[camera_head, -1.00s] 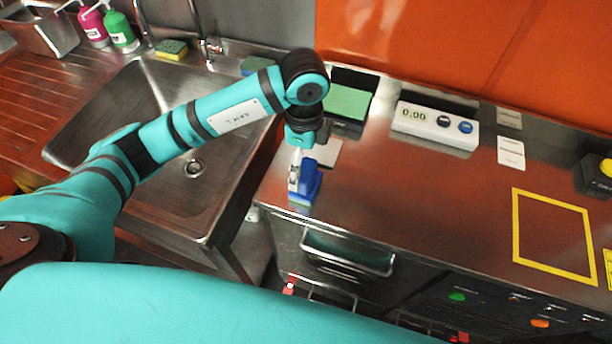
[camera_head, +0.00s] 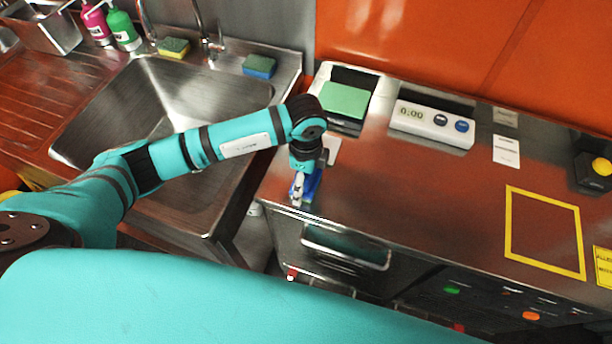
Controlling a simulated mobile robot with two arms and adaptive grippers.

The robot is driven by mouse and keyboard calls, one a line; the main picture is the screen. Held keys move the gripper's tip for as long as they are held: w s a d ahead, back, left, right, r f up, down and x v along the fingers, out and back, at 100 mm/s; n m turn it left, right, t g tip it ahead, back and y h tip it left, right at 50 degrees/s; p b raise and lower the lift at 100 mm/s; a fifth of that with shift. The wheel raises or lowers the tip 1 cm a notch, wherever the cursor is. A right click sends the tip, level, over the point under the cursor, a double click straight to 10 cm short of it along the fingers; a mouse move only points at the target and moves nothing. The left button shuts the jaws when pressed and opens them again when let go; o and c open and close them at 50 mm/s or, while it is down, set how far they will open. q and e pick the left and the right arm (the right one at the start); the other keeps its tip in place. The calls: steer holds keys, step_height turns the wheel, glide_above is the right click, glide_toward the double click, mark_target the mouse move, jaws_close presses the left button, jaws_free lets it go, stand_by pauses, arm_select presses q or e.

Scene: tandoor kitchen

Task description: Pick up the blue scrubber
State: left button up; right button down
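The blue scrubber (camera_head: 313,184) stands on the steel counter near its front left edge, beside the sink. My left gripper (camera_head: 297,192) comes down from above at the scrubber's near left side and hides part of it. The fingers are small and overlap the scrubber in this view, so I cannot tell whether they touch it or how far apart they are. My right gripper is out of view.
The sink (camera_head: 128,100) lies left under my arm. A blue-and-green sponge (camera_head: 259,66) and a yellow-and-green sponge (camera_head: 174,47) sit on its back rim. A scale with a green top (camera_head: 345,100) and a white display unit (camera_head: 432,123) stand behind.

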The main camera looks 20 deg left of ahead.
arm_select(q)
steer(key=c, duration=1)
steer(key=shift+c, duration=0.2)
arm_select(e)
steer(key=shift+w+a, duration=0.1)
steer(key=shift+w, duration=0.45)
arm_select(q)
steer(key=shift+r, duration=0.15)
steer(key=shift+w+r+b, duration=0.1)
steer(key=shift+r+b, duration=0.35)
steer(key=shift+r, duration=0.15)
steer(key=shift+s+d+r+b, duration=0.1)
steer(key=shift+s+r+b, duration=0.2)
steer(key=shift+r, duration=0.2)
steer(key=shift+s+d+r+b, duration=0.15)
steer(key=shift+r+b, duration=0.15)
steer(key=shift+r, duration=0.15)
steer(key=s+d+r+b, duration=0.1)
steer(key=s+d+b, duration=0.2)
steer(key=s, duration=1.2)
steer(key=shift+r, duration=0.35)
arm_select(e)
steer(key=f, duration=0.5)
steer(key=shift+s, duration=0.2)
